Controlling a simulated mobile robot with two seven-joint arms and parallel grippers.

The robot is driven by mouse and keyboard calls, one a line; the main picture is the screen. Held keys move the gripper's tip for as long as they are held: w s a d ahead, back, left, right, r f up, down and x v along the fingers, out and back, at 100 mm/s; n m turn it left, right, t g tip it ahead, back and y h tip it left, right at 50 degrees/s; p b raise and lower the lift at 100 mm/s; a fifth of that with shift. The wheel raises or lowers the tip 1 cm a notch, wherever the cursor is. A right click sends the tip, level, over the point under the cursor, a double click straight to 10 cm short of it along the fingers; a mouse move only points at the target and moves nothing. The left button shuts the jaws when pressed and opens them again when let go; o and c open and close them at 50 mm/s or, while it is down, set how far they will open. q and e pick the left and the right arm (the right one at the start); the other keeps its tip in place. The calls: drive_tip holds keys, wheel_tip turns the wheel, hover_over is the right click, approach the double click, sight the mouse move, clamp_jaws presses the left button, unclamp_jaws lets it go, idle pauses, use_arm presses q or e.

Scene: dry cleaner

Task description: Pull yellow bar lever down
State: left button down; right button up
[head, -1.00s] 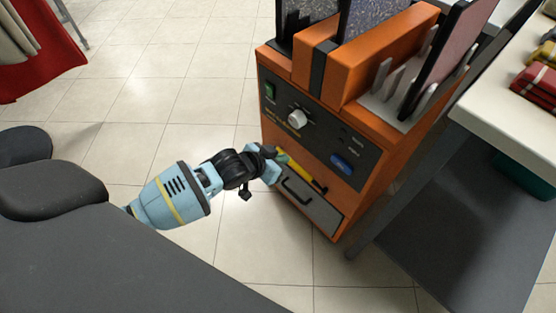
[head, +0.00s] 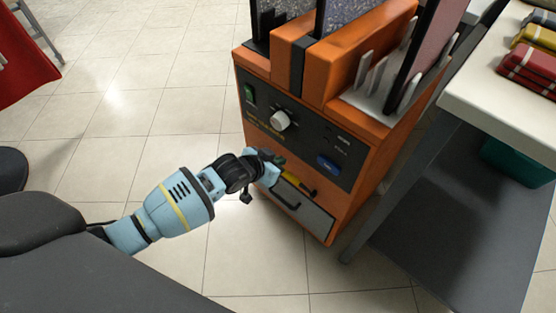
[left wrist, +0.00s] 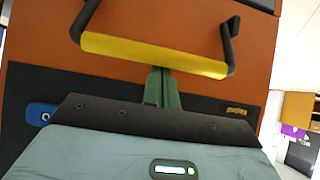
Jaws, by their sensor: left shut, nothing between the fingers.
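The yellow bar lever (head: 299,184) is on the lower front of the orange machine (head: 351,201), just above a grey drawer. The left wrist view shows the yellow bar (left wrist: 150,55) held between two black side arms. My left gripper (head: 272,160) is at the bar's left part in the head view and hides that end. Its green fingers (left wrist: 163,88) are shut and empty, with their tips at the edge of the bar. I cannot tell whether they touch it. My right gripper is not in view.
The machine's front has a white knob (head: 280,120), a green switch (head: 249,95) and a blue button (head: 328,164). A table (head: 480,105) with folded cloths stands close on the right. The tiled floor to the left is open.

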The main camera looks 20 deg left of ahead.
use_arm(q)
drive_tip(key=shift+s+a+f, duration=0.1)
drive_tip(key=shift+s+f, duration=0.05)
drive_tip(key=shift+s, duration=0.05)
drive_tip(key=shift+s+t, duration=0.1)
drive_tip(key=shift+t, duration=0.2)
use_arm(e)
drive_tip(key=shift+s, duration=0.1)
